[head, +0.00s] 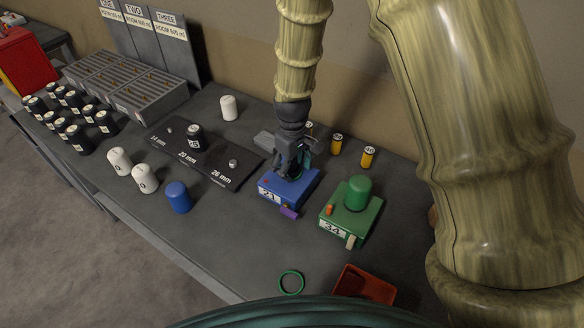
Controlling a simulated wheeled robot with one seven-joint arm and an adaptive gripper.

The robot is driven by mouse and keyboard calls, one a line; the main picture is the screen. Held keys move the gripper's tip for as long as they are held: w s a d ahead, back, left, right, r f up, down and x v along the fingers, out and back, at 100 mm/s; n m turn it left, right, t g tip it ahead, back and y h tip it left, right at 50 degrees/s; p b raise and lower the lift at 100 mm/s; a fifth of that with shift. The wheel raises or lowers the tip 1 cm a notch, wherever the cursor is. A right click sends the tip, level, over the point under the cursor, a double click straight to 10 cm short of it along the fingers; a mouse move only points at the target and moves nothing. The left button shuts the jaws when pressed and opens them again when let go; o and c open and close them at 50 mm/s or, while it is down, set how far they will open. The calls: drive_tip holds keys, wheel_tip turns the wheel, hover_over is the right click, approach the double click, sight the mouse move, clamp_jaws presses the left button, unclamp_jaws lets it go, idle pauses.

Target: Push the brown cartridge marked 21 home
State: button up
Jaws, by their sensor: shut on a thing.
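A blue box (289,187) with a white label that reads 21 stands on the bench. It has a small orange part on top and a purple tab (289,212) at its front lower edge. My gripper (291,172) points down, right over the top of this box. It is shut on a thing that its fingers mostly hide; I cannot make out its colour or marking. I cannot tell how deep that thing sits in the box. No brown cartridge marked 21 shows clearly.
A green box (339,222) marked 34 with a green cylinder (357,192) stands close on the right. Yellow cartridges (337,143) stand behind. A dark gauge plate (205,155), a blue cap (177,196) and white bottles lie left. A green ring (291,282) and red tray (364,283) are in front.

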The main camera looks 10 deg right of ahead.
drive_tip(key=shift+w+d, duration=0.15)
drive_tip(key=shift+r, duration=0.3)
drive_tip(key=r, duration=1.1)
drive_tip(key=shift+a, duration=0.2)
drive_tip(key=shift+r, duration=0.2)
drive_tip(key=shift+a, duration=0.1)
drive_tip(key=shift+c, duration=0.2)
